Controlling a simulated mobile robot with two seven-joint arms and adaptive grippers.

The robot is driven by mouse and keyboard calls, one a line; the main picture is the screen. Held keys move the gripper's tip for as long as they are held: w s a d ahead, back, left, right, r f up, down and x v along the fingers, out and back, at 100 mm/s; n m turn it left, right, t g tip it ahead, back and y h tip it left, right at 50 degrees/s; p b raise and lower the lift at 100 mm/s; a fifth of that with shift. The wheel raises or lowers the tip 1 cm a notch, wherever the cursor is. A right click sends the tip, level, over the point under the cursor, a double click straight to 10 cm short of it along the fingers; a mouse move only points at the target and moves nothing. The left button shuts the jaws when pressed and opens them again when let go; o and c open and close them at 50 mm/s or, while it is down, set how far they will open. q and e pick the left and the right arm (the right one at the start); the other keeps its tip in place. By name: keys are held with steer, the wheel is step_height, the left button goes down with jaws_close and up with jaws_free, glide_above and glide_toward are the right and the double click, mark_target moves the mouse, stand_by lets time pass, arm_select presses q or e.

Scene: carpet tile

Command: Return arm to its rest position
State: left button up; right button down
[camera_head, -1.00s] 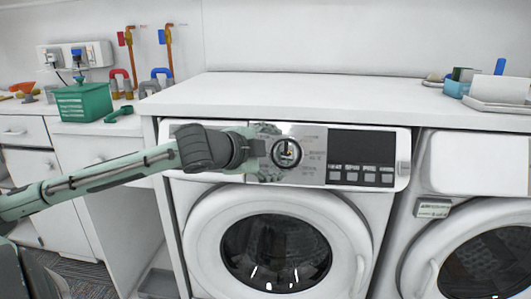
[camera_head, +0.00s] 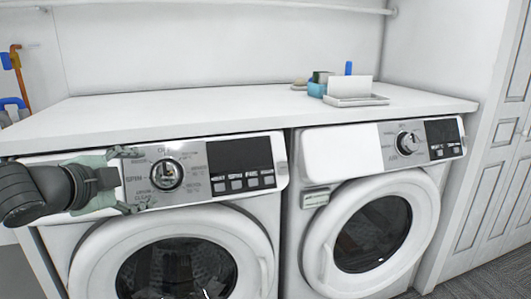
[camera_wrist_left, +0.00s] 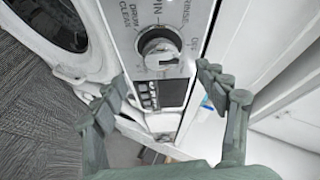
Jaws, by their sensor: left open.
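My left gripper (camera_head: 130,180) is open and empty in front of the left washer's control panel, at the left of the head view. Its fingers point right, toward the round dial (camera_head: 167,174), and are apart from it. In the left wrist view the two green fingers (camera_wrist_left: 165,95) are spread wide, with the dial (camera_wrist_left: 160,50) beyond and between them. My left arm (camera_head: 35,195) comes in from the left edge. My right gripper does not show.
The left washer (camera_head: 262,215) and a second washer (camera_head: 425,190) stand under a white countertop (camera_head: 200,105). A blue cup (camera_head: 316,89) and a white tray (camera_head: 357,101) sit at its back right. The floor in front is carpet.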

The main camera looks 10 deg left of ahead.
mark_target(162, 176)
arm_select(q)
steer(key=shift+w, duration=0.1)
steer(key=x, duration=0.5)
steer(key=shift+w+a, duration=0.15)
steer(key=shift+w, duration=0.05)
steer(key=shift+x, duration=0.95)
steer(key=shift+s+f, duration=0.1)
steer(key=shift+s, duration=0.05)
